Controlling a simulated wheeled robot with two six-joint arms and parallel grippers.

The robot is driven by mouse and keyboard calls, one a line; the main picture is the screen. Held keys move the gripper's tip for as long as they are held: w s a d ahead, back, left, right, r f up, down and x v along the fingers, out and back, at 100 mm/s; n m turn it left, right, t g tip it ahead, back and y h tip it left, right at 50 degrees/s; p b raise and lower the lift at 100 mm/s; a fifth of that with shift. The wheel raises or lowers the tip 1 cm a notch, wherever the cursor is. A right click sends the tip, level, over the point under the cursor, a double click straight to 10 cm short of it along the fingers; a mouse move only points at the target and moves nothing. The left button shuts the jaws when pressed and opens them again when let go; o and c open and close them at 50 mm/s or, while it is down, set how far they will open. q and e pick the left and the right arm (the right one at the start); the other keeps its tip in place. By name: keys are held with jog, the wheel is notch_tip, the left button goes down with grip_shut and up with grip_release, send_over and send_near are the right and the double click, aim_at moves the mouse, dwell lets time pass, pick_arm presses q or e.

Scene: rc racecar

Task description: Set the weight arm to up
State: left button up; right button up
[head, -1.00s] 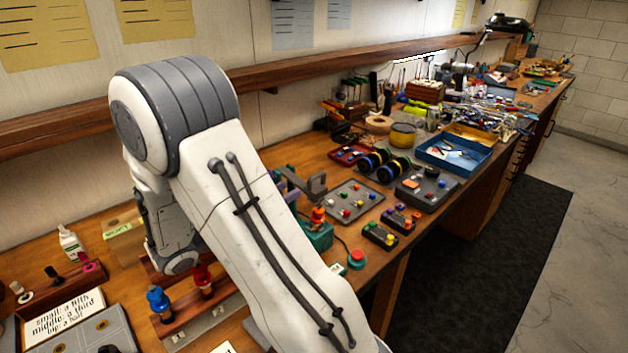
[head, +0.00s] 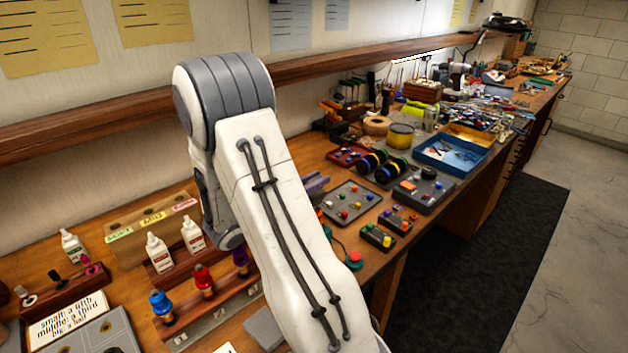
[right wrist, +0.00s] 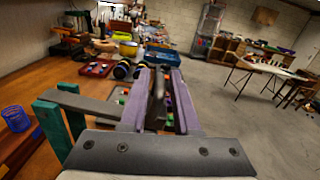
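The teal stand (right wrist: 62,125) is in the right wrist view at lower left. A grey bar (right wrist: 88,104), which looks like the weight arm, runs from it to the right towards my fingers. My right gripper (right wrist: 160,82) has two purple fingers standing apart, with a dark grey upright piece (right wrist: 157,102) between them. This piece looks like the bar's end; I see a gap on its right side. In the head view my right arm hides the stand and bar, and only purple fingertips of my right gripper (head: 315,184) show. My left gripper is out of view.
A grey panel with coloured knobs (head: 350,202) and a red button (head: 353,258) lie to the right. A wooden shelf (head: 330,66) runs along the wall.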

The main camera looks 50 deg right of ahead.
grip_shut()
dwell(1.2)
